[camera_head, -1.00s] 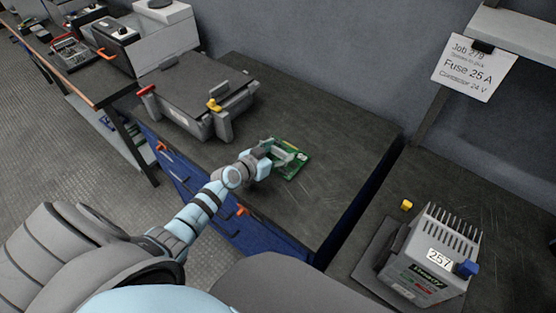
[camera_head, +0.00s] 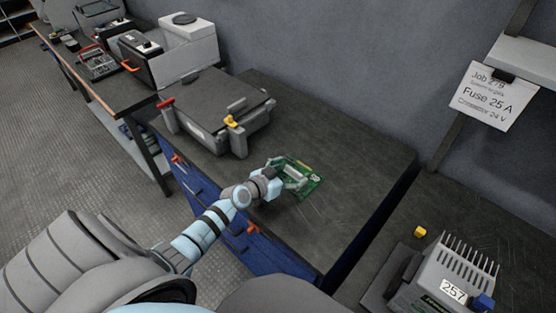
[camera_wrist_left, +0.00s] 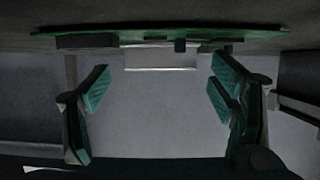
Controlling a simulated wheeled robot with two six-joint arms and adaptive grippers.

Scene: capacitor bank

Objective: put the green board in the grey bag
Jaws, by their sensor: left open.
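The green board (camera_head: 312,184) lies on the dark bench top (camera_head: 350,170), right of the grey case. My left gripper (camera_head: 290,179) is open, low over the near left side of the board. In the left wrist view the board (camera_wrist_left: 130,31) shows nearly edge-on along the top, with a pale block and dark parts on it. The open left fingers (camera_wrist_left: 160,83) stand apart on either side of the pale block, and nothing is held between them. I cannot make out a grey bag in either view. My right gripper is out of view.
A grey case (camera_head: 205,100) with a yellow latch (camera_head: 231,121) stands left of the board. At the lower right is a finned grey unit (camera_head: 455,275) with a small yellow piece (camera_head: 420,231) near it. Bare bench lies right of the board.

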